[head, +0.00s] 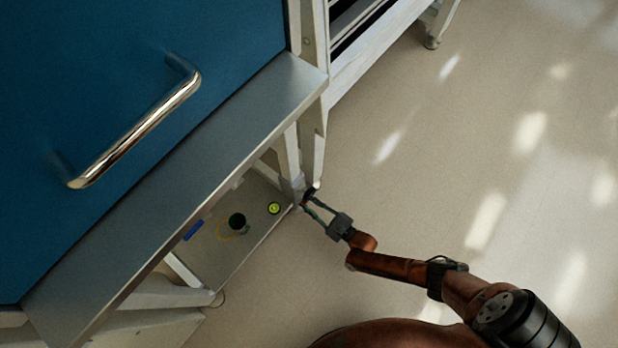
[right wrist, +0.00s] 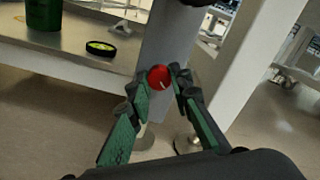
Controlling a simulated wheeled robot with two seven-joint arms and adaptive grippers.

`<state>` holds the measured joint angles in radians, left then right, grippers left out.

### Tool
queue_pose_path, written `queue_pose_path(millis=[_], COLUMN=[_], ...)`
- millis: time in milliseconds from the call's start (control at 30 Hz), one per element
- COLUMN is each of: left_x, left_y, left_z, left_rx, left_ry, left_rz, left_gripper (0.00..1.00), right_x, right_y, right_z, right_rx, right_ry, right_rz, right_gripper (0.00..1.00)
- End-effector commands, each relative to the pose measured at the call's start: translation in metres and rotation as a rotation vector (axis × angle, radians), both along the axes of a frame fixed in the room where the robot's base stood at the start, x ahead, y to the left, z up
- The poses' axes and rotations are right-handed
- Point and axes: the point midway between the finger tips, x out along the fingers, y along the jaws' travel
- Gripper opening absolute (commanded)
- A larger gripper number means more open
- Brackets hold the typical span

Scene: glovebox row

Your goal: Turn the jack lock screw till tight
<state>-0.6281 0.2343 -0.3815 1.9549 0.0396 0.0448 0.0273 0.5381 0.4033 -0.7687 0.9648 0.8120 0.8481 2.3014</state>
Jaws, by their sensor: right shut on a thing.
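The jack lock screw shows as a round red knob (right wrist: 159,77) with a small light mark, in the right wrist view. It sits at the front of a grey-white stand leg (right wrist: 168,42). My right gripper (right wrist: 167,83) is shut on the knob, one green finger at each side. In the head view my right gripper (head: 307,199) reaches to the foot of the leg, beside the low shelf's corner. The knob itself cannot be made out there. My left gripper is not in view.
A low metal shelf (right wrist: 70,57) beside the leg carries a dark green container (head: 237,221), a yellow-green round item (head: 274,208) and a blue item (head: 193,230). Above is a blue panel with a chrome handle (head: 135,130) and a metal ledge. The floor (head: 480,170) to the right is clear.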

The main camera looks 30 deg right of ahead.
Motion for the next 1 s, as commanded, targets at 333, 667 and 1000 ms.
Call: queue_pose_path(millis=[333,667,1000], left_x=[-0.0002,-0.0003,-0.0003], left_y=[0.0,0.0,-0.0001], left_z=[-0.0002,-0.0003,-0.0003], left_rx=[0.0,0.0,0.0], left_ry=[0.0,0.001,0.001], left_rz=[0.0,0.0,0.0], left_gripper=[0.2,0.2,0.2], right_x=[-0.0008,-0.0007,-0.0012], right_y=[-0.0013,-0.001,-0.0001], right_z=[-0.0017,-0.0018,-0.002], right_rx=[0.307,0.573,0.74], right_ry=[0.115,0.212,0.273], right_rz=[-0.003,-0.001,-0.001], right_gripper=[0.0,0.0,0.0])
